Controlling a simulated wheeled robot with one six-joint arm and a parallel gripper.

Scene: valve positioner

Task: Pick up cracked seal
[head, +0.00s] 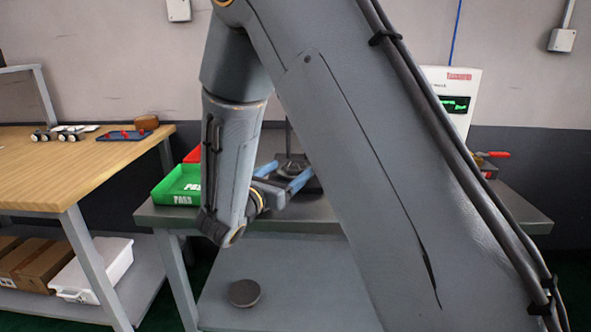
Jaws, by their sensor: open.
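My gripper (287,174), with blue fingers, is over the grey metal bench (205,213) in the head view. Its fingers are apart and nothing shows between them. A dark device (291,160) with an upright post is just beyond the fingers, partly hidden by them. I cannot make out a cracked seal for certain. It may be hidden behind my arm, which covers much of the bench.
A green bin (178,186) stands at the bench's left end, with a red bin (192,155) behind. A wooden table (75,165) on the left holds a blue tray (122,136). A dark round object (244,292) lies on the lower shelf. A white panel (462,92) stands behind.

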